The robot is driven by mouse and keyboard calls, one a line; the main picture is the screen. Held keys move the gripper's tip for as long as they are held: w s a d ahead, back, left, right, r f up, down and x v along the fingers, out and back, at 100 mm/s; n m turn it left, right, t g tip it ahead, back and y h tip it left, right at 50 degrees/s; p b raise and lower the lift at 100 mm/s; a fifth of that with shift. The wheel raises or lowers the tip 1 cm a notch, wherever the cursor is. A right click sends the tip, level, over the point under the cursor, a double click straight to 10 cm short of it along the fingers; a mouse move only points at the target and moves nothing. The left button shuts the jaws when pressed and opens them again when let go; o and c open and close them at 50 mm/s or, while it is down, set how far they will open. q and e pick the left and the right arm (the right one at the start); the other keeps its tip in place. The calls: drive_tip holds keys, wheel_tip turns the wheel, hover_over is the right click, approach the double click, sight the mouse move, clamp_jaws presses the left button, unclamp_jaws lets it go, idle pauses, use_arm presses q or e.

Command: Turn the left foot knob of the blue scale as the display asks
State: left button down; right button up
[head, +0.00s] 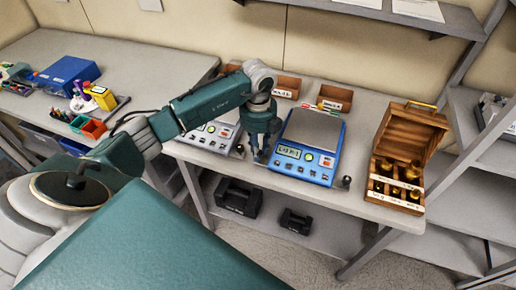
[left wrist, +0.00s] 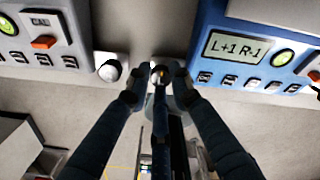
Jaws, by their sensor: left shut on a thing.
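The blue scale (head: 332,160) stands on the table with a grey pan on top. Its display (left wrist: 237,48) reads "L+1 R-1" in the left wrist view. My left gripper (head: 261,154) reaches down at the scale's front left corner. In the left wrist view its fingertips (left wrist: 160,80) are shut on the left foot knob (left wrist: 159,70), which is mostly hidden between them. The blue scale's right foot knob (head: 346,181) stands free at its front right corner. My right gripper is not in view.
A pale scale (head: 212,134) stands close on the left; its foot knob (left wrist: 110,70) is just left of my fingers. An open wooden box of brass weights (head: 402,170) stands at the right. Small labelled bins (head: 334,97) sit behind the blue scale.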

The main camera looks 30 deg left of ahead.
use_arm(q)
drive_tip(key=shift+w+a+r+m+b, duration=0.1)
drive_tip(key=shift+w+r+m+b, duration=0.1)
drive_tip(key=shift+m+b, duration=0.2)
idle(0.5)
drive_tip(key=shift+w+f+m+b, duration=0.1)
drive_tip(key=shift+m+b, duration=1.1)
drive_tip(key=shift+m, duration=0.3)
drive_tip(key=shift+m+b, duration=1.45)
drive_tip(key=shift+m, duration=0.85)
drive_tip(key=shift+r+m, duration=0.2)
drive_tip(key=shift+m, duration=0.1)
drive_tip(key=c, duration=1.7)
unclamp_jaws()
drive_tip(key=shift+c, duration=0.2)
drive_tip(key=shift+o, duration=0.9)
drive_tip(key=shift+f, duration=0.2)
